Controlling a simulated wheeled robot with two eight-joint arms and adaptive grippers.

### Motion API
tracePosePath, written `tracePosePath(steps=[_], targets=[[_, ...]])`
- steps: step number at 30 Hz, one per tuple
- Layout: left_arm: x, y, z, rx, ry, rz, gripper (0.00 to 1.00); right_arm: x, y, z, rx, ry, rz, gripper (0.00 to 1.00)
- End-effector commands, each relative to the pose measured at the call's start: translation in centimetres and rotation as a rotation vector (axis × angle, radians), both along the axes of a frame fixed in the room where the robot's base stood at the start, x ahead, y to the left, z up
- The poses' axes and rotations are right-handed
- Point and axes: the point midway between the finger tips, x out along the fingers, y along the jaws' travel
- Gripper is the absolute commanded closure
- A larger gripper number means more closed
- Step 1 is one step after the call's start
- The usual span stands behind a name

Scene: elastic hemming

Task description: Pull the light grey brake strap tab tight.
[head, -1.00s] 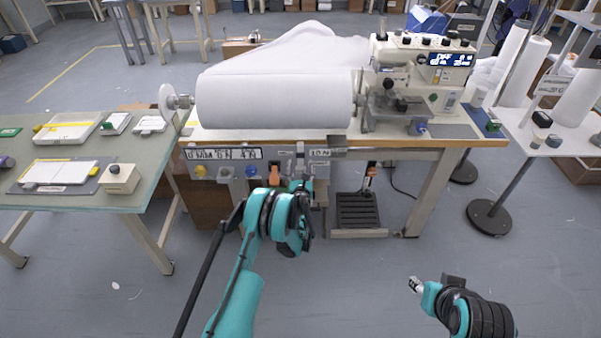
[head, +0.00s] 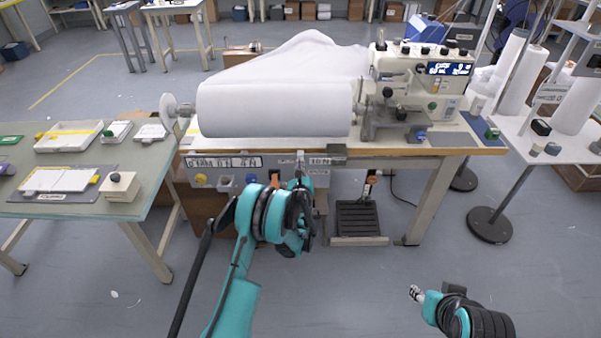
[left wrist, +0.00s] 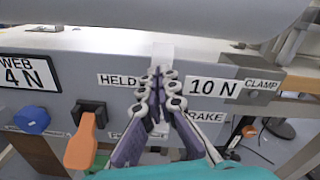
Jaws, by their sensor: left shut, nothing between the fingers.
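The light grey strap tab (left wrist: 162,52) hangs down the front of the grey panel, between the HELD and 10 N labels. It shows small in the head view (head: 300,158), below the front edge of the table top. My left gripper (left wrist: 160,74) is shut and empty. Its fingertips overlap the tab's lower end in the left wrist view; I cannot tell whether they touch it. In the head view the left gripper (head: 302,184) is partly hidden by its own wrist. My right gripper (head: 415,293) is low at the right, away from the table; its finger state is unclear.
An orange lever (left wrist: 82,142) and a blue knob (left wrist: 32,120) stick out of the panel left of my gripper. A clamp block (left wrist: 245,74) sits to the right. The white roll (head: 275,108) and sewing machine (head: 420,85) are above. Floor in front is clear.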

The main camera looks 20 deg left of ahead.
Motion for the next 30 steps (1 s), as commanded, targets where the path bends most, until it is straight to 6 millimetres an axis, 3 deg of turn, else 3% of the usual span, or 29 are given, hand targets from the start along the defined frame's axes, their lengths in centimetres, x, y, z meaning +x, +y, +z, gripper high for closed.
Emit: tracePosePath(steps=[18, 24, 30], targets=[[-6.9, -2.1, -0.1, -2.176, -0.551, 0.244, 1.00, 0.0, 0.0, 3.0, 0.000, 0.000, 0.000, 0.60], [-8.3, -2.7, -0.3, -2.601, -0.695, 0.343, 1.00, 0.0, 0.0, 3.5, 0.000, 0.000, 0.000, 0.60], [-8.1, -2.7, -0.6, -2.715, -0.741, 0.375, 1.00, 0.0, 0.0, 3.6, 0.000, 0.000, 0.000, 0.60]])
